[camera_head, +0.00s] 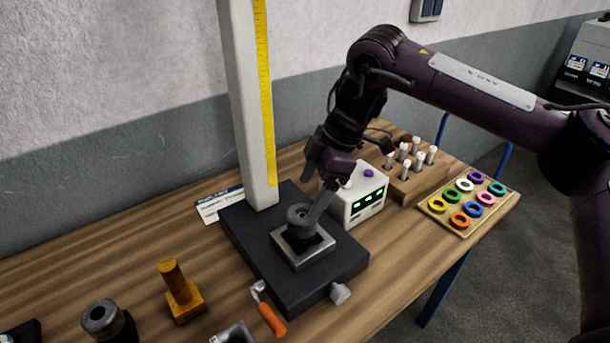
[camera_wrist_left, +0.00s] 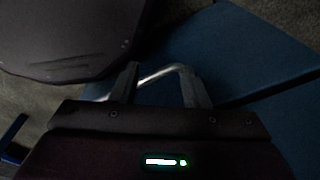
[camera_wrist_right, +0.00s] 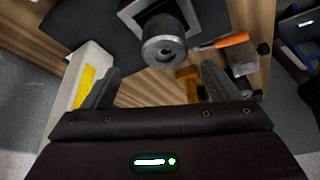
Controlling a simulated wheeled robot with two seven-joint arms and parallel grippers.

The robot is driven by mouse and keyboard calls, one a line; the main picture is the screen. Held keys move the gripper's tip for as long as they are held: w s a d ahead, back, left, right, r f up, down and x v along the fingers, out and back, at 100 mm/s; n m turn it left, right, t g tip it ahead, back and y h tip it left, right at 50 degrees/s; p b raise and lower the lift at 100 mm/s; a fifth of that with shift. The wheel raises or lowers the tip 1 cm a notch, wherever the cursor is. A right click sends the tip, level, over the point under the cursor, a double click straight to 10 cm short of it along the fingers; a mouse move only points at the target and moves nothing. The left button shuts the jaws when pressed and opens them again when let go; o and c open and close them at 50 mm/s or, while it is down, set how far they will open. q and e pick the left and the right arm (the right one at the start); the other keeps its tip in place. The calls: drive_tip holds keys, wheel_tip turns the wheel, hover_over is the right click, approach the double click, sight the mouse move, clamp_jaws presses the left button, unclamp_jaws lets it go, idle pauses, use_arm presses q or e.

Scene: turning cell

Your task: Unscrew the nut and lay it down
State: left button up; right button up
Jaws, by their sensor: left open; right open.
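A dark round nut with a central hole (camera_head: 300,214) sits upright in a square grey metal plate (camera_head: 322,250) on a black base. In the right wrist view the nut's grey ringed top (camera_wrist_right: 163,52) shows just ahead of the fingers and roughly between them.
A tall post with a yellow scale (camera_head: 264,90) rises behind the nut. A white box with green displays (camera_head: 362,200) stands close right of it. Coloured rings fill a board (camera_head: 468,225) at right.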

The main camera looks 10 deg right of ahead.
sight(301, 216)
drive_tip(key=f, duration=0.2)
drive_tip(key=s+a+f+p, duration=0.1)
drive_tip(key=shift+f, duration=0.1)
drive_tip(key=x, duration=0.3)
drive_tip(key=shift+w+a+p, duration=0.2)
drive_tip(key=shift+p, duration=0.1)
drive_tip(key=shift+f, duration=0.25)
drive_tip(key=c, duration=1.1)
drive_tip(key=shift+a+r+n+g+p, duration=0.15)
drive_tip(key=shift+n+g+p, duration=0.25)
drive_tip(key=shift+n+p, duration=0.5)
drive_tip(key=shift+c, duration=0.2)
drive_tip(key=shift+r+n+g+p, duration=0.1)
drive_tip(key=shift+n+g+p, duration=0.45)
drive_tip(key=shift+n, duration=0.55)
drive_tip(key=n+g+p, duration=0.1)
drive_tip(key=n+p, duration=0.1)
drive_tip(key=n, duration=0.1)
drive_tip(key=shift+n+h, duration=0.3)
drive_tip(key=shift+h, duration=0.1)
use_arm(q)
wheel_tip(301, 216, up, 7)
drive_tip(key=s, duration=0.2)
drive_tip(key=shift+d, duration=0.25)
use_arm(e)
drive_tip(key=shift+f+n+g, duration=0.25)
drive_tip(key=shift+n, duration=0.55)
